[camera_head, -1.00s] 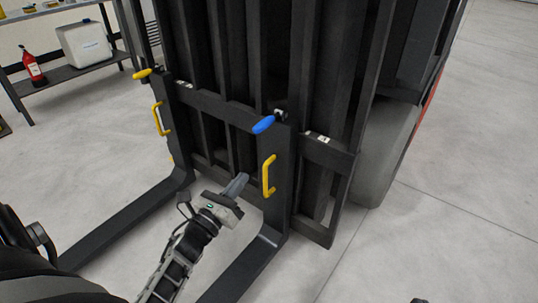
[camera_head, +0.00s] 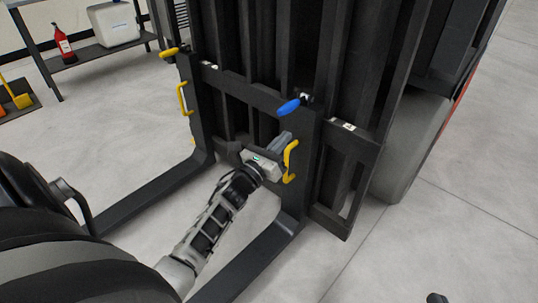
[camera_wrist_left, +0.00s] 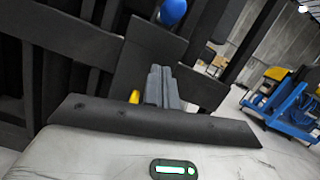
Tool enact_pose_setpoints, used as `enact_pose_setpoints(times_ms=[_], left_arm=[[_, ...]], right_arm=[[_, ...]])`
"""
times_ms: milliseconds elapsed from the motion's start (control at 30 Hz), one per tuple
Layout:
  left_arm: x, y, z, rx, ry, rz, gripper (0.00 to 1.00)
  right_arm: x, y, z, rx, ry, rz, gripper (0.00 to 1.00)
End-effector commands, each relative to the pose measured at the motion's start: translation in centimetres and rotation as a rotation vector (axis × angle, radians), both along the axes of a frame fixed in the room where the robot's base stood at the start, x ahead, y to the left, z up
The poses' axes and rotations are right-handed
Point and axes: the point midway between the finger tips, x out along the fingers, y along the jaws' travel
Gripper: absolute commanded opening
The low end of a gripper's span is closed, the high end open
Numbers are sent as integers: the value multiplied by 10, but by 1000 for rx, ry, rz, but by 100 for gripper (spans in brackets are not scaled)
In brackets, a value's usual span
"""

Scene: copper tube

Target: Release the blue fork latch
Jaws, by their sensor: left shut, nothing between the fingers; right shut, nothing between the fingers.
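The blue latch handle (camera_head: 289,106) sticks out to the left from the top of the right fork's upright (camera_head: 303,150). In the left wrist view the blue handle (camera_wrist_left: 173,12) shows at the top edge, partly cut off, beyond the fingers. My left gripper (camera_head: 285,136) is shut and empty. Its fingers are below the blue handle and apart from it in the picture, close beside the yellow grab handle (camera_head: 291,162) on the same upright. The shut fingers also show in the left wrist view (camera_wrist_left: 163,85).
The left fork has a yellow latch handle (camera_head: 170,51) and a yellow grab handle (camera_head: 182,99). The dark carriage and mast (camera_head: 265,60) stand behind. Open floor (camera_head: 430,245) lies to the right. A shelf with a white box (camera_head: 112,24) and a red extinguisher (camera_head: 64,44) stands far left.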

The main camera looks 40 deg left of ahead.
Motion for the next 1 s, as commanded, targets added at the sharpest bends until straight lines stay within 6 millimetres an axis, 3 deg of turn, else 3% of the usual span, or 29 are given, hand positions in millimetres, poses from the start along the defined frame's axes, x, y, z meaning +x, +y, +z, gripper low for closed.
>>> enact_pose_setpoints(times_ms=[67, 133, 300, 1000], left_arm=[[14, 0, 6, 2, -2, 0, 0], [11, 4, 21, 3, 0, 0, 0], [11, 7, 37, 2, 1, 0, 0], [10, 8, 50, 4, 34, 1, 0]], right_arm=[[0, 1, 2, 13, -3, 1, 0], [1, 0, 8, 0, -10, -2, 0], [2, -2, 10, -27, -19, -5, 0], [-1, -6, 9, -96, 1, -9, 0]])
